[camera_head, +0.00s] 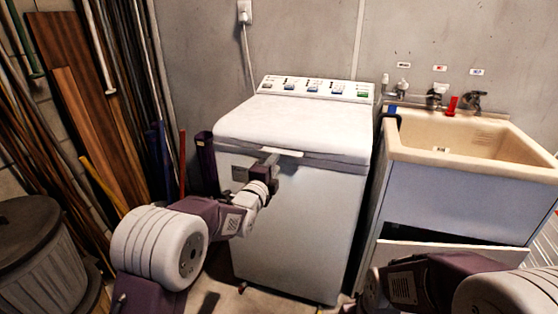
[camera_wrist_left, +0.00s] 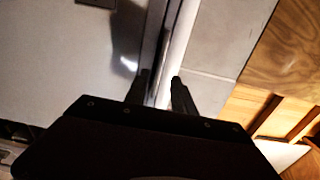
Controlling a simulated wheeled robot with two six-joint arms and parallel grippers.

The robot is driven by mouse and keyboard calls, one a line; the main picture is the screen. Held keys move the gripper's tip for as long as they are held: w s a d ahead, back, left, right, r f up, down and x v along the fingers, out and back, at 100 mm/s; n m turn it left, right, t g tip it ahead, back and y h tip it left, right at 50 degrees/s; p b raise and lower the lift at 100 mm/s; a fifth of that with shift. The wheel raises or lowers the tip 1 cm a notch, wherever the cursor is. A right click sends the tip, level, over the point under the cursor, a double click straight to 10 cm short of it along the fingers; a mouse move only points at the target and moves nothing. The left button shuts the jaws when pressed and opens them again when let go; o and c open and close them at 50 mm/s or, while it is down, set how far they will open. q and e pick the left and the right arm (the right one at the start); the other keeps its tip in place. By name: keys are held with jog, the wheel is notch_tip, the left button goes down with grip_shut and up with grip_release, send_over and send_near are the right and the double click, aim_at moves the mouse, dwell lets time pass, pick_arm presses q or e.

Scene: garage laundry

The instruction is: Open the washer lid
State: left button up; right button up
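The white washer (camera_head: 300,215) stands against the back wall with its lid (camera_head: 295,125) down. A pale handle lip (camera_head: 284,152) sticks out at the lid's front edge. My left gripper (camera_head: 270,160) is at the front edge, by the left end of this lip. In the left wrist view, my left gripper (camera_wrist_left: 160,78) has its fingers apart, with the pale lid edge (camera_wrist_left: 180,40) running down toward the gap between them. I cannot tell if they touch it. My right gripper (camera_head: 368,292) is low at the front right, dark and partly cut off; its fingers are unclear.
A beige utility sink (camera_head: 470,150) on a cabinet stands close to the washer's right side. Boards and poles (camera_head: 90,120) lean at the left, above a lidded round bin (camera_head: 40,260). The control panel (camera_head: 315,88) rises behind the lid. The space above the lid is clear.

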pick_arm(q)
jog(key=x, duration=0.6)
jog(key=shift+s+a, duration=0.1)
grip_shut()
jog(key=shift+f, duration=0.1)
dwell(1.1)
